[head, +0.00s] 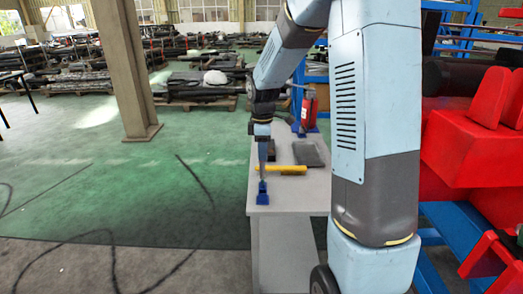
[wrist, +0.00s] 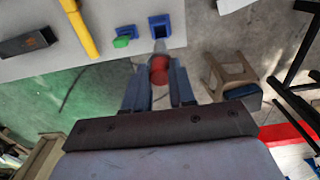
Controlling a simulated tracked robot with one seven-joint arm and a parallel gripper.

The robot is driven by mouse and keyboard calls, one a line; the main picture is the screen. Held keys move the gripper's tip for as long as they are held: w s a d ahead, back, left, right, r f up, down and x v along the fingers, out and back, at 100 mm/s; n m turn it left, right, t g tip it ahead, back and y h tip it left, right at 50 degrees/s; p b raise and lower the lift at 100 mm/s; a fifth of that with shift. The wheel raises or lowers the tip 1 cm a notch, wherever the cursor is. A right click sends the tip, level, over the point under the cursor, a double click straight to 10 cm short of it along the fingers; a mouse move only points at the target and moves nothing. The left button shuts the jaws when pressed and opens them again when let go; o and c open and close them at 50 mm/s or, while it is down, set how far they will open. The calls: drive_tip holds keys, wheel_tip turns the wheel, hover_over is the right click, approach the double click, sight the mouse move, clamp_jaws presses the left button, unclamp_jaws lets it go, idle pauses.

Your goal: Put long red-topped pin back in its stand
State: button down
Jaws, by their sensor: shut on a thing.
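The long red-topped pin shows in the wrist view with its round red top (wrist: 159,70) between my gripper's fingers and its grey shaft (wrist: 160,46) pointing at the blue stand. My gripper (wrist: 158,76) is shut on the pin near its red top. The blue stand (wrist: 153,29) has a dark square opening and sits near the table's edge. In the head view my gripper (head: 263,157) is above the blue stand (head: 262,197), with the pin roughly upright between them. I cannot tell whether the pin's lower end is inside the opening.
On the grey table (head: 300,195) lie a yellow bar (head: 284,170), a grey pad (head: 308,153) and a dark block (wrist: 25,45). A second blue stand with a green-topped piece (wrist: 122,41) is beside the first. A red bottle-shaped thing (head: 308,109) stands at the back.

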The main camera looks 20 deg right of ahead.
sight(263, 175)
drive_tip(key=shift+d+r, duration=0.1)
drive_tip(key=shift+r, duration=0.25)
drive_tip(key=shift+f, duration=2.85)
drive_tip(key=shift+s+f, duration=0.1)
drive_tip(key=shift+f, duration=2.25)
drive_tip(key=c, duration=0.9)
unclamp_jaws()
drive_tip(key=shift+o, duration=0.2)
drive_tip(key=shift+f, duration=0.1)
drive_tip(key=shift+r, duration=2.55)
